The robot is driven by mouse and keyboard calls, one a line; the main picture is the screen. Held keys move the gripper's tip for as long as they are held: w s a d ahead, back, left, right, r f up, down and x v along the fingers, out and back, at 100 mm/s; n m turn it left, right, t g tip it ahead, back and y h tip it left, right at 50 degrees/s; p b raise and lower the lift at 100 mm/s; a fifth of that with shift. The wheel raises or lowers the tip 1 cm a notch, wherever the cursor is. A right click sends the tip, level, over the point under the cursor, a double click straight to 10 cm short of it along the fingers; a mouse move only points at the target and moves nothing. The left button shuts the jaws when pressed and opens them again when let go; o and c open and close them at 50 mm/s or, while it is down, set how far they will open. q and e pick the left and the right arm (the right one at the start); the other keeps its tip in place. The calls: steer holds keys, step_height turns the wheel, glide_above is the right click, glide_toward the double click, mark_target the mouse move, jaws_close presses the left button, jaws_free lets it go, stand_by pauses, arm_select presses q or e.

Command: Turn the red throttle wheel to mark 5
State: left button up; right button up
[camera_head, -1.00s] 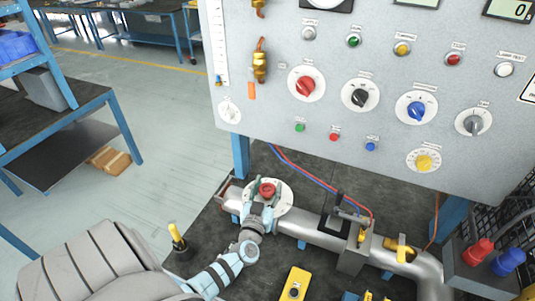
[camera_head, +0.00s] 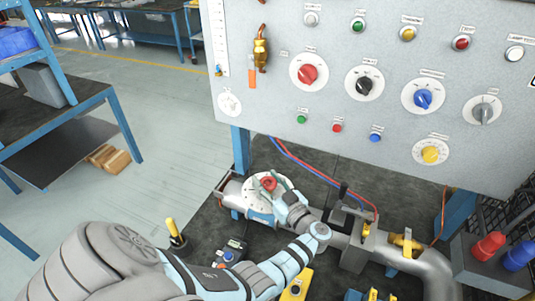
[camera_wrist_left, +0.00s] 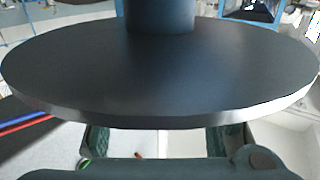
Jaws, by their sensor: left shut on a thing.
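The red throttle wheel (camera_head: 268,184) sits on a round white dial plate (camera_head: 256,208) on the silver pipe below the panel. My left gripper (camera_head: 273,183) is shut on the wheel, with its fingers on either side of it and the wrist reaching in from the lower right. The wheel is partly covered by the fingers, and the plate's marks are too small to read. In the left wrist view a large dark disc fills the upper part; the finger pads (camera_wrist_left: 155,142) show below it. My right gripper is not in view.
The grey panel (camera_head: 290,105) with several knobs and buttons rises behind the pipe. Red and blue hoses (camera_head: 320,173) run behind the pipe.

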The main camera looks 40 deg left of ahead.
mark_target(274, 188)
arm_select(q)
steer(key=shift+n+g+b, duration=0.5)
steer(key=shift+n+g, duration=0.1)
steer(key=shift+g, duration=0.3)
steer(key=shift+r, duration=0.1)
steer(key=o, duration=1.2)
steer(key=d, duration=0.5)
steer(key=s+d, duration=0.1)
steer(key=d, duration=0.1)
steer(key=shift+s+d, duration=0.1)
steer(key=shift+d, duration=0.15)
steer(key=shift+a, duration=0.1)
